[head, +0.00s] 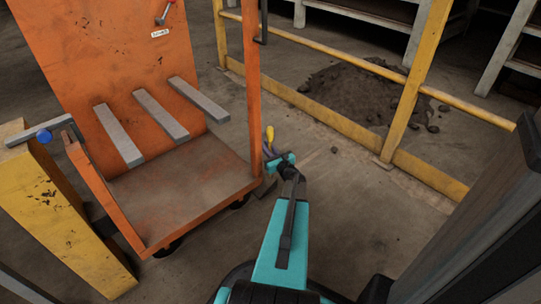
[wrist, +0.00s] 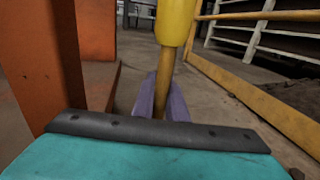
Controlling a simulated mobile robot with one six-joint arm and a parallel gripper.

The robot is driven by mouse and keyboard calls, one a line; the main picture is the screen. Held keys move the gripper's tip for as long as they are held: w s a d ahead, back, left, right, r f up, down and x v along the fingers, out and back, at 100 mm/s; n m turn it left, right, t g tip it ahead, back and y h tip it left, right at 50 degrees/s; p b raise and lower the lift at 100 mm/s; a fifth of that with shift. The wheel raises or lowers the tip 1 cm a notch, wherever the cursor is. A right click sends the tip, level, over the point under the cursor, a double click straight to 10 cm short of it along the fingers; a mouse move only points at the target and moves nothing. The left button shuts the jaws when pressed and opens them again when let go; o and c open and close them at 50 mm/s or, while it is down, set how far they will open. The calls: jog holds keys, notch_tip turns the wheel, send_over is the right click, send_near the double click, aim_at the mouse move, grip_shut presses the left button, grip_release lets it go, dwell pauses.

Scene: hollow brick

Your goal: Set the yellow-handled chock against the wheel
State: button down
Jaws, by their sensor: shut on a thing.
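The chock's yellow handle (head: 269,134) stands up at the cart's right side in the head view. In the wrist view the handle (wrist: 176,22) is close in front, with a thinner yellow rod below it. My gripper (head: 271,153) is shut on the handle's rod, its purple-grey fingers (wrist: 162,98) on either side. A small dark shape (head: 265,187) on the floor below my gripper may be the chock's body; the wrist view hides it. A dark cart wheel (head: 240,202) shows under the cart's right side; I cannot tell if the chock touches it.
The orange cart (head: 185,185) carries several grey bars, with another wheel (head: 168,247) at its front. An orange post (wrist: 68,45) is close on the left in the wrist view. A yellow rail (head: 335,125) and rubble heap (head: 355,92) lie behind.

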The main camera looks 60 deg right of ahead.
jog(key=shift+x, duration=0.85)
jog(key=shift+r, duration=0.15)
jog(key=shift+d, duration=0.1)
jog(key=shift+w+d+f+b, duration=0.1)
jog(key=shift+w+f+b, duration=0.15)
jog(key=shift+f+b, duration=0.6)
jog(key=shift+w+d+f+b, duration=0.15)
jog(key=shift+w+f+b, duration=0.1)
jog(key=shift+f+b, duration=0.55)
jog(key=shift+f, duration=0.2)
jog(key=c, duration=1.8)
grip_release()
jog(key=shift+f, duration=0.1)
jog(key=shift+o, duration=0.2)
